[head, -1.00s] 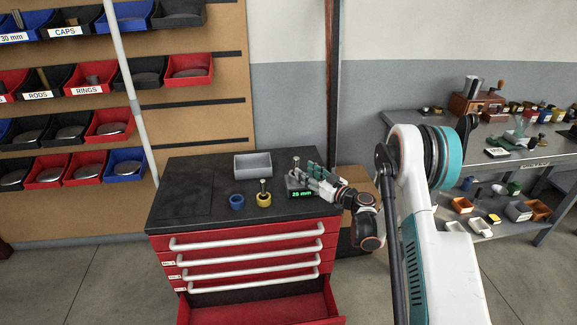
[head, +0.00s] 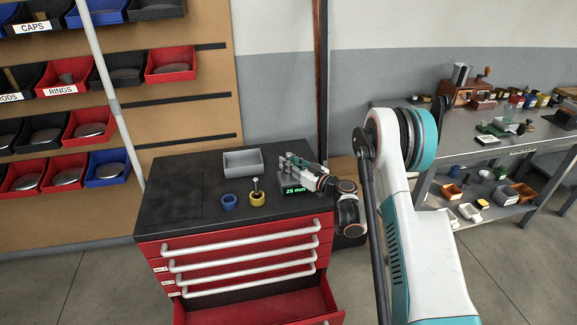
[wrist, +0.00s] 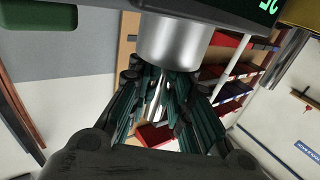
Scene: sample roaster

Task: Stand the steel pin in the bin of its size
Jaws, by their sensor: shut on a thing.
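The wall bins (head: 84,128) are on the left.
A grey tray (head: 243,171), a blue ring (head: 228,202) and a yellow ring with a steel stem (head: 257,198) sit left of my gripper. The cabinet's bottom drawer (head: 255,309) is open. A cluttered bench (head: 440,130) stands at the right. The cabinet top's left side is clear.

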